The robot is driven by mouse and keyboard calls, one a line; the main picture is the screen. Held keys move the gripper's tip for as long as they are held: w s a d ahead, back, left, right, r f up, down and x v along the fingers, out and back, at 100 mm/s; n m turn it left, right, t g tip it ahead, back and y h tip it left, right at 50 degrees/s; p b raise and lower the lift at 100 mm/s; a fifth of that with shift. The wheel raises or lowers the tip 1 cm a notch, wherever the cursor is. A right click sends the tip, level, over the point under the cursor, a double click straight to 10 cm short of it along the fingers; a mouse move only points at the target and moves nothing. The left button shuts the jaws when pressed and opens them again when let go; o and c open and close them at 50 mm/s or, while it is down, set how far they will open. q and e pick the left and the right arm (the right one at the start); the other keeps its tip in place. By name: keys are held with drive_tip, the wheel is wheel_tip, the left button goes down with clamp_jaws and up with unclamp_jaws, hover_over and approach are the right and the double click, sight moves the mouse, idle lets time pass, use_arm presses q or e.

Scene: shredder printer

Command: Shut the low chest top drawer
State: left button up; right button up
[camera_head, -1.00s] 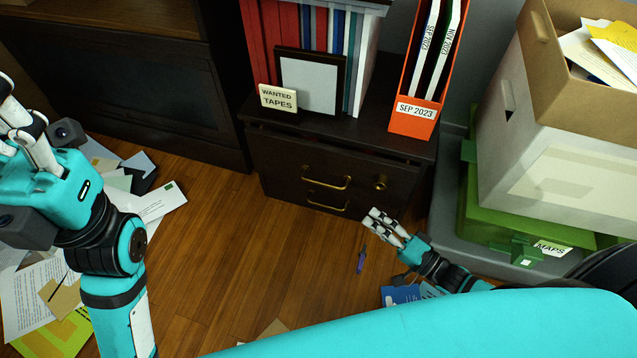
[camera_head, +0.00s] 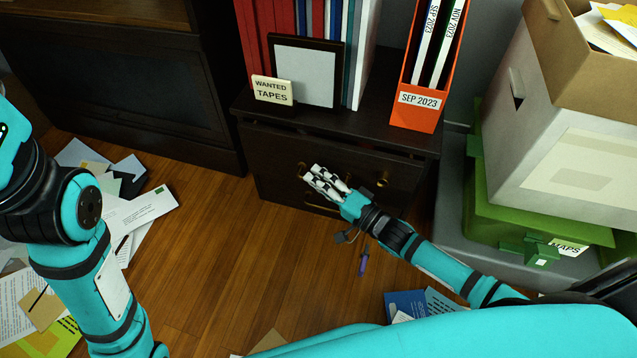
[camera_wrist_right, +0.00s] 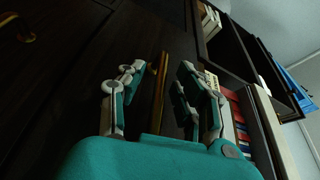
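The low chest (camera_head: 375,125) is dark wood with two stacked drawer fronts. Its top drawer (camera_head: 268,155) stands slightly out, with a dark gap under the chest's top board. My right gripper (camera_head: 315,178) is at the front of this drawer and covers most of its brass handle (camera_head: 302,170). In the right wrist view the handle (camera_wrist_right: 158,100) runs between the fingers of my right gripper (camera_wrist_right: 162,78), which are apart; contact cannot be told. My left arm is at the left edge of the head view, its fingers out of frame.
Green boxes (camera_head: 500,215) stand to the right. Papers (camera_head: 140,208) litter the floor at left; the wooden floor (camera_head: 225,255) before the chest is mostly clear.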

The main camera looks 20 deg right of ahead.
drive_tip(key=shift+c, duration=0.3)
clamp_jaws()
drive_tip(key=shift+w+d, duration=0.5)
drive_tip(key=shift+w, duration=0.25)
drive_tip(key=shift+w+d, duration=0.45)
drive_tip(key=shift+w, duration=0.3)
drive_tip(key=shift+o, duration=0.3)
unclamp_jaws()
drive_tip(key=shift+s, duration=0.1)
drive_tip(key=r+v, duration=0.1)
drive_tip(key=v, duration=1)
drive_tip(key=shift+s+d+f, duration=0.25)
drive_tip(key=shift+s+f, duration=0.1)
drive_tip(key=shift+f, duration=0.2)
